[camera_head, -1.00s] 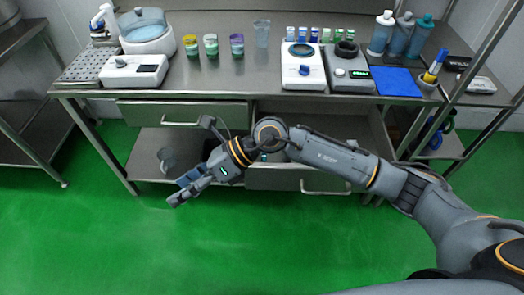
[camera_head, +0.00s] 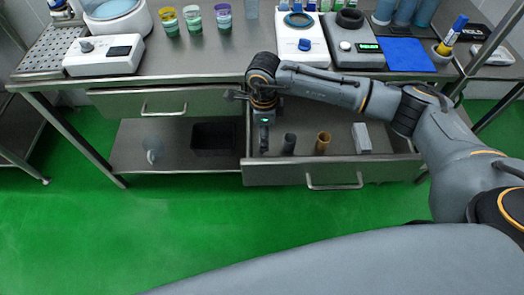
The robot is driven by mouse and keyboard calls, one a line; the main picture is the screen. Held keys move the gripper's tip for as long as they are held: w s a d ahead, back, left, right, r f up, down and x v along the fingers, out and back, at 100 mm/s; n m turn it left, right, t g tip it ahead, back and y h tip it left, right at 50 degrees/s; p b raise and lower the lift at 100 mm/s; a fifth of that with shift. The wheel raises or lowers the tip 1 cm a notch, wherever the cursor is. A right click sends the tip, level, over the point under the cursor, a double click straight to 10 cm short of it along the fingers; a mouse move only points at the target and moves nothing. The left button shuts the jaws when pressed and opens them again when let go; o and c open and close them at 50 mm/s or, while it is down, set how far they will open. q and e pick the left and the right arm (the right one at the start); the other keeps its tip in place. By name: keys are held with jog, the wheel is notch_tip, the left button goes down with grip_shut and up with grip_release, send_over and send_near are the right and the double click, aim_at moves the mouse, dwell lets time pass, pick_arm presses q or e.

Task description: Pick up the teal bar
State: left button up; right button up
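My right gripper (camera_head: 263,138) points down into the left end of the open drawer (camera_head: 310,173). Its fingers are small and dark here, and I cannot tell whether they are open or shut, or on anything. I cannot make out the teal bar; it may be hidden by the gripper. To the right of the gripper in the drawer stand a dark grey cylinder (camera_head: 288,144), a brown-gold cylinder (camera_head: 323,143) and a pale grey block (camera_head: 361,138). My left gripper is not in view.
The table top above the drawer holds a white scale (camera_head: 300,45), a grey device (camera_head: 352,45) and a blue mat (camera_head: 407,54). A closed drawer (camera_head: 150,102) is at left. A dark bin (camera_head: 213,137) and a clear jug (camera_head: 152,149) are on the lower shelf.

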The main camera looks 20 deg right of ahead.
notch_tip(320, 180, down, 2)
jog(key=shift+f+b, duration=0.15)
jog(key=shift+b, duration=0.35)
jog(key=f+b, duration=0.1)
jog(key=f, duration=0.1)
jog(key=f+b, duration=0.1)
jog(key=shift+w+d+f, duration=0.1)
jog(key=shift+w+f, duration=0.25)
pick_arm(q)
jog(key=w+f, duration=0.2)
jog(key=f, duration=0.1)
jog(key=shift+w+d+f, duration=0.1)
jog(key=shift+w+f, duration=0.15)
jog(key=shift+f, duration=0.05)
pick_arm(e)
jog(key=c, duration=0.9)
